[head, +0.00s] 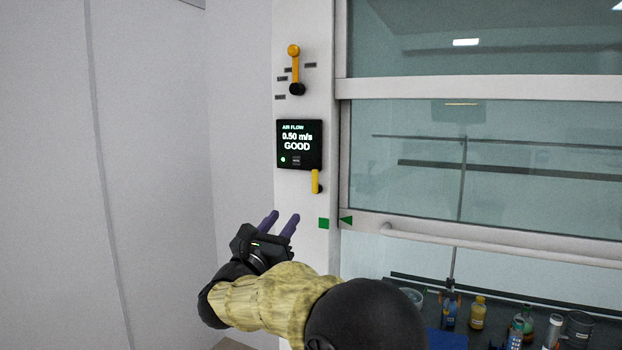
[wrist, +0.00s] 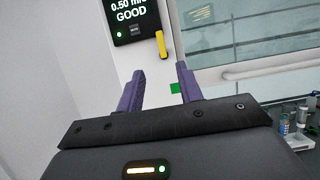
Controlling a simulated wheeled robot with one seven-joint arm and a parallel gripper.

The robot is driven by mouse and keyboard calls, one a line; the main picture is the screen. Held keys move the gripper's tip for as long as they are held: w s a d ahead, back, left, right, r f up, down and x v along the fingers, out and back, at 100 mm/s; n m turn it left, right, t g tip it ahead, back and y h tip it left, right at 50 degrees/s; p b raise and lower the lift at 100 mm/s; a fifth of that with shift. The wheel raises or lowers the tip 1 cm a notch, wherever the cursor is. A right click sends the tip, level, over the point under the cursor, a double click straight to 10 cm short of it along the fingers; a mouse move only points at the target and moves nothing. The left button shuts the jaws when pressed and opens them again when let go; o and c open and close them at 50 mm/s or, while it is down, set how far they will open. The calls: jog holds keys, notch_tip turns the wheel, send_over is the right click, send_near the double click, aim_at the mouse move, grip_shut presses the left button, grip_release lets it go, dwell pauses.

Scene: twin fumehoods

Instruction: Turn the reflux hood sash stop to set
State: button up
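A small yellow lever (head: 315,181) hangs down from just under the air flow display on the hood's left post, with a dark pivot at its lower end. It also shows in the wrist view (wrist: 161,45), ahead of the fingers and near the middle. A larger yellow-orange lever (head: 295,68) stands upright higher on the post, its knob up and its black pivot below, among small dark labels. Which lever is the sash stop I cannot read. My gripper (head: 280,222) is open and empty, below and left of the small lever, apart from it. Its purple fingers (wrist: 160,72) point towards the post.
The display (head: 299,145) reads 0.50 m/s GOOD. A green square (head: 324,223) on the post lines up with a green triangle (head: 346,220) on the sash frame. The sash handle (head: 480,241) juts out at right. Bottles (head: 478,312) stand inside the hood. A bare wall is left.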

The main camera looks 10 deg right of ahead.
aim_at(314, 177)
jog(key=p+x, duration=0.9)
jog(key=x, duration=0.6)
jog(key=shift+d+r, duration=0.1)
jog(key=shift+r, duration=0.05)
jog(key=shift+w+d+p, duration=0.15)
jog(key=shift+w+p, duration=0.15)
jog(key=shift+p, duration=0.05)
jog(key=shift+c, duration=0.5)
grip_shut()
